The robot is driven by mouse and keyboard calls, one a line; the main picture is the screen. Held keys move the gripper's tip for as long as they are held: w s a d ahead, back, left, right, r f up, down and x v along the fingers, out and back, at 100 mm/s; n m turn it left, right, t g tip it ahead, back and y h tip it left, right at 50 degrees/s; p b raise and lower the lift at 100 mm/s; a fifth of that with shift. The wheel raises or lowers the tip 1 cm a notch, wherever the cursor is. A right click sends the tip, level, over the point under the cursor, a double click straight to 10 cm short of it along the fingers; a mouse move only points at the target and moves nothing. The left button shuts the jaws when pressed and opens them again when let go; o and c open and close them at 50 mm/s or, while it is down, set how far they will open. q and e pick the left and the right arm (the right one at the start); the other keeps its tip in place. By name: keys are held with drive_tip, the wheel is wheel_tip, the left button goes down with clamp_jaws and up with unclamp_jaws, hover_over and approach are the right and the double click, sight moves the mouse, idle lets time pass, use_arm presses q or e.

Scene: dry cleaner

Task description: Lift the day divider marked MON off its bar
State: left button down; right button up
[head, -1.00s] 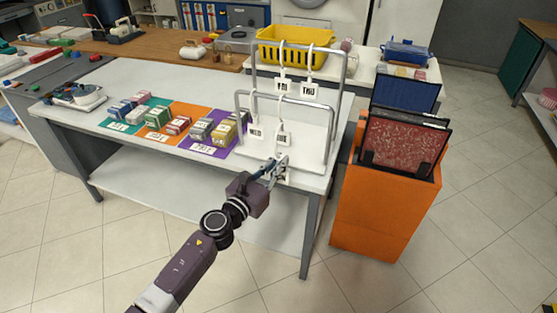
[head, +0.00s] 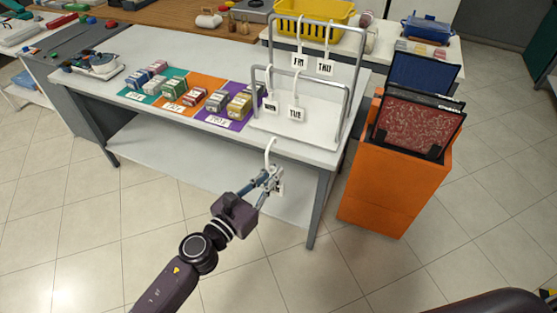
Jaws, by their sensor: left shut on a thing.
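My left gripper (head: 269,180) is shut on a white hooked day divider, whose hook (head: 270,148) sticks up above the fingers. The fingers hide most of its label, so I cannot read its mark. It is clear of the rack, in front of the table's front edge. The grey two-bar rack (head: 348,95) stands on the white table. Its lower bar carries a divider that seems to read WED (head: 270,106) and one marked TUE (head: 295,113). Its upper bar carries one that looks like FRI (head: 299,61) and one marked THU (head: 325,67). My right gripper is not in view.
Small boxes lie on green, orange and purple mats left of the rack. A yellow basket (head: 312,10) is behind it. An orange bin (head: 385,185) with framed panels stands right of the table (head: 190,60). The floor in front is open.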

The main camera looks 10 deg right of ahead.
use_arm(q)
drive_tip(key=s+d+b+v, duration=0.1)
drive_tip(key=b+v, duration=0.1)
drive_tip(key=v, duration=0.8)
drive_tip(key=s+d+b+v, duration=0.1)
drive_tip(key=s+b+v, duration=0.1)
drive_tip(key=v, duration=0.9)
drive_tip(key=shift+d+b, duration=0.45)
drive_tip(key=shift+b, duration=0.4)
drive_tip(key=shift+w+r, duration=0.1)
